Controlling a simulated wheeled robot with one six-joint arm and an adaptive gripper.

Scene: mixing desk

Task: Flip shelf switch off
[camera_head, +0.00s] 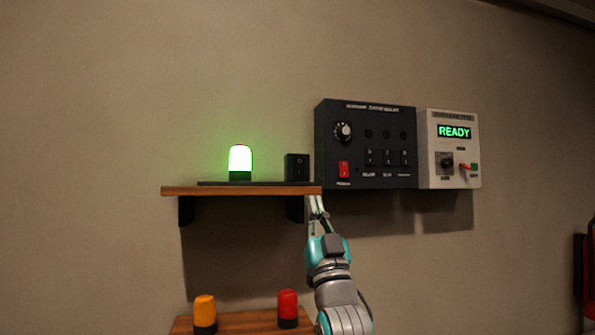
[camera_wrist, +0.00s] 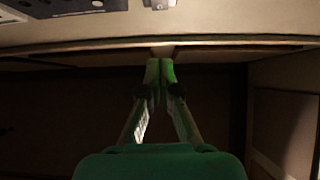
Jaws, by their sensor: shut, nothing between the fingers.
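The shelf switch (camera_head: 297,167) is a small black box near the right end of the wooden wall shelf (camera_head: 240,191). A lamp (camera_head: 240,162) glows green to its left on the same dark base strip. My gripper (camera_head: 316,203) is just below the shelf's right end, pointing up, below and slightly right of the switch. In the wrist view my gripper (camera_wrist: 160,72) has its fingertips together with nothing between them. The switch cannot be made out in the wrist view. The position of its rocker is too small to tell.
A black control panel (camera_head: 365,178) with a knob and several switches hangs right of the shelf. A pale box (camera_head: 448,179) reading READY adjoins it. An orange lamp (camera_head: 204,313) and a red lamp (camera_head: 288,307) stand on a lower wooden surface (camera_head: 245,325).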

